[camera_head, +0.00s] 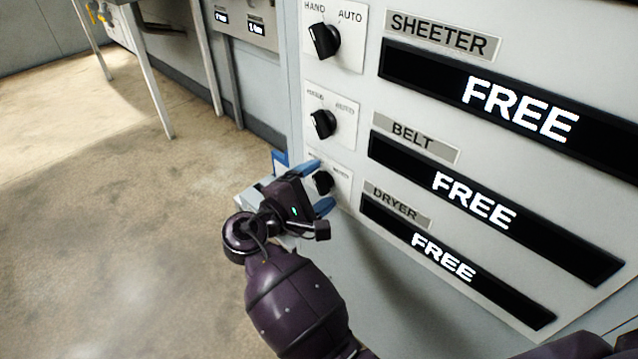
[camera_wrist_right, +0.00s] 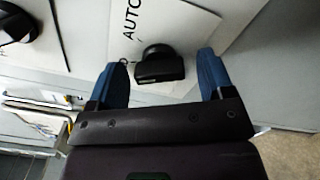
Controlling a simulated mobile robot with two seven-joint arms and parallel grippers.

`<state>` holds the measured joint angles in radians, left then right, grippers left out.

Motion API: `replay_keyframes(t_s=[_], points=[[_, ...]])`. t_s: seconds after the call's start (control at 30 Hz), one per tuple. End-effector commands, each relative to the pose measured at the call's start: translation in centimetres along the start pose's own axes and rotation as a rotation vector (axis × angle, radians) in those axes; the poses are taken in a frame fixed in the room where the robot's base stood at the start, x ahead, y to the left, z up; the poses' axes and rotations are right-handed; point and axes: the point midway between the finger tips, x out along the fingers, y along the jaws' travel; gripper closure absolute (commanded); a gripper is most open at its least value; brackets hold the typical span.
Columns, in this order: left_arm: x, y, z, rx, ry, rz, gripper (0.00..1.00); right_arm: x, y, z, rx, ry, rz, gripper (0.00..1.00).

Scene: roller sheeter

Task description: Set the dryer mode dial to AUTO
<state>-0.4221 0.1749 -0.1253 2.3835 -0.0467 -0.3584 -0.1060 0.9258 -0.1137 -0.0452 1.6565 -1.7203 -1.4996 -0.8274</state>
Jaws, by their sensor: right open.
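The dryer mode dial (camera_head: 323,182) is the lowest of three black knobs on the white panel, left of the DRYER label (camera_head: 396,206). Its plate lettering is too small to read in the head view. In the right wrist view the black dial (camera_wrist_right: 160,64) sits ahead between two blue fingertips, with AUTO printed on the plate (camera_wrist_right: 180,22). My right gripper (camera_head: 319,185) is open, its fingers on either side of the dial. In the wrist view the gripper (camera_wrist_right: 164,75) shows gaps on both sides of the knob. My left gripper is not in view.
Above are the belt dial (camera_head: 323,124) and the sheeter dial (camera_head: 324,41). Black displays reading FREE lie to the right, the dryer one (camera_head: 445,258) closest to my arm. The floor (camera_head: 120,230) at left is clear. A metal-legged table stands at the back left.

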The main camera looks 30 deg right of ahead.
Motion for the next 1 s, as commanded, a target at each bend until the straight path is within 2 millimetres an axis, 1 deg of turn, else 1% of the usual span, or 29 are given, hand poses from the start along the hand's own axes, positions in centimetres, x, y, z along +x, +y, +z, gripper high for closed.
replay_keyframes(t_s=[0.1, 0.13, 0.4, 0.43, 0.47, 0.77, 1.0], points=[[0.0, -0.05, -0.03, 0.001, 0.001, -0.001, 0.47, -0.01, 0.03, 0.01, 0.001, 0.0, 0.0, 0.26], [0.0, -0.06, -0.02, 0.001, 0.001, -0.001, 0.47, -0.01, 0.03, 0.01, 0.001, 0.0, 0.0, 0.27], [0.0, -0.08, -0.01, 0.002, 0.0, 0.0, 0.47, 0.01, 0.02, 0.0, 0.001, 0.0, 0.0, 0.68], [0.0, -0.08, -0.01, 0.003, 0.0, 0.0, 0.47, 0.01, 0.02, 0.0, 0.001, 0.0, 0.0, 0.73], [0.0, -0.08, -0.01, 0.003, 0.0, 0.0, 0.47, 0.01, 0.02, 0.0, 0.0, 0.0, 0.0, 0.75], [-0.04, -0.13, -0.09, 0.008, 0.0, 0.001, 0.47, 0.03, 0.08, 0.03, 0.043, -0.001, 0.0, 0.75], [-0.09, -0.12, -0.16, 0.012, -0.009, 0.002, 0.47, 0.07, 0.15, 0.07, 0.185, -0.002, 0.001, 0.75]])
